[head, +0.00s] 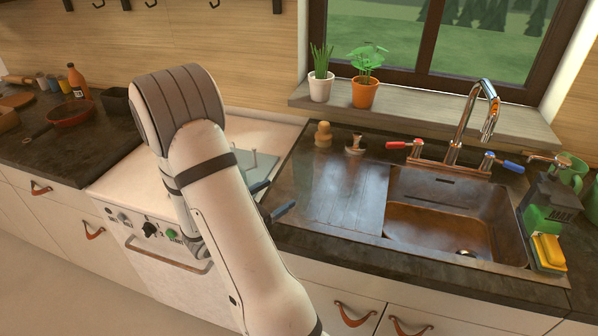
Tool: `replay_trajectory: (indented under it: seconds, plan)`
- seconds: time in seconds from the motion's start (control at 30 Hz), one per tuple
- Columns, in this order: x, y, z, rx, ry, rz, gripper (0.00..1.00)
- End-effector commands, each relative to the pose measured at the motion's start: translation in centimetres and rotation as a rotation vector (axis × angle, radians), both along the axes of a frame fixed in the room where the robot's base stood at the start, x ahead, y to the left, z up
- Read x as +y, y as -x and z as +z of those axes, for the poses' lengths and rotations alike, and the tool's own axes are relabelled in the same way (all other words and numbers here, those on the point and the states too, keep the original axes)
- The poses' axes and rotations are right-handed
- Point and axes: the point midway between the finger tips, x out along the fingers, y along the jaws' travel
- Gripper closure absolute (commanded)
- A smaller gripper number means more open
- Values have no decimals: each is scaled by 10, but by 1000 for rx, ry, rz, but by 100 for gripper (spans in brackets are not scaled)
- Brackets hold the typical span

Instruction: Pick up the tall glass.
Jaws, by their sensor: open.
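I cannot make out a tall glass in the head view; my arm covers part of the stove and counter. My gripper (271,199) is near the front right edge of the stove, beside the counter left of the sink. Its two dark bluish fingertips are apart, and I see nothing between them. A thin greyish shape (262,163) shows on the stove top just behind my gripper, partly hidden by my arm; I cannot tell what it is.
The sink (440,232) has a tall tap (480,110). A small wooden item (323,134) stands behind the bare drainboard (340,195). Potted plants (365,92) stand on the sill. A green bottle and yellow sponge (548,252) are at right; a pan (70,113) is far left.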

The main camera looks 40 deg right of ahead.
Motion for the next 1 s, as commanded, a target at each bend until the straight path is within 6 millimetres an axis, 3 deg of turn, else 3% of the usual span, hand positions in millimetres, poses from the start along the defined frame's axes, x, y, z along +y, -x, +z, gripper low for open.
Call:
replay_trajectory:
  seconds: [0.17, 0.43, 0.73, 1.0]
  plan:
    - [-8, -11, -7, 42, 32, 57, 21]
    - [-53, -13, -6, 42, 33, 58, 21]
    - [-78, -13, -5, 42, 32, 59, 21]
    - [-116, -11, -3, 41, 31, 60, 21]
